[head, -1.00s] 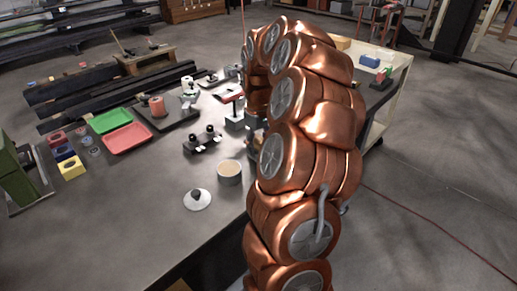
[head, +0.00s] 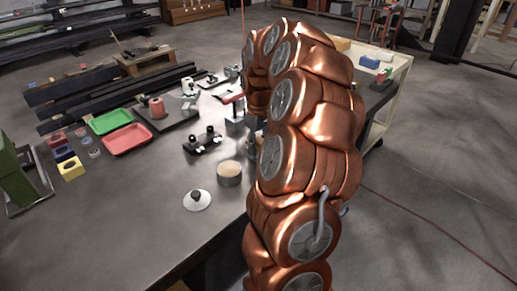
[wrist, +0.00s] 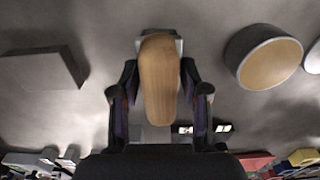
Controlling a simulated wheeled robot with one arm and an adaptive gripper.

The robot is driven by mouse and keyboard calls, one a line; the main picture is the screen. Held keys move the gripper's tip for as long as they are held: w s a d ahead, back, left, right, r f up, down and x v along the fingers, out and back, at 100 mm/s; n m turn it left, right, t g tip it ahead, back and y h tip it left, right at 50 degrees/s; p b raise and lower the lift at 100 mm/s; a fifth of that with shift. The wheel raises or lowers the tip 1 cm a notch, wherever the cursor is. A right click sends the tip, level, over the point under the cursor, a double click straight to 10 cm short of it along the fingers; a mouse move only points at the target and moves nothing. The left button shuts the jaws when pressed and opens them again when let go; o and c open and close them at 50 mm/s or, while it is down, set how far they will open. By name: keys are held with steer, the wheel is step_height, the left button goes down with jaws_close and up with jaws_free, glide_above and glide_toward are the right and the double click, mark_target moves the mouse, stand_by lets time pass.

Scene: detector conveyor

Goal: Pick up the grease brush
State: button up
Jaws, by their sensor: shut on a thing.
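The grease brush (wrist: 160,85) shows in the wrist view as a rounded wooden handle, with a grey part at its far end. My gripper (wrist: 160,97) has one dark finger on each side of the handle and is shut on it. The handle points toward the wrist camera. Whether the brush touches the table cannot be told. In the head view my copper arm hides the gripper and the brush.
A round tin (head: 229,174) with tan contents stands near the gripper, also in the wrist view (wrist: 268,62). A lid with a knob (head: 197,200) lies nearby. A grey block (wrist: 42,70) is left of the brush. Red (head: 127,139) and green (head: 110,122) trays lie farther left.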

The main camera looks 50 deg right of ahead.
steer(key=shift+r, duration=0.1)
steer(key=shift+r+p, duration=0.2)
steer(key=shift+p, duration=0.15)
steer(key=shift+r+b, duration=1.2)
steer(key=shift+r, duration=3.75)
steer(key=o, duration=0.7)
steer(key=c, duration=0.5)
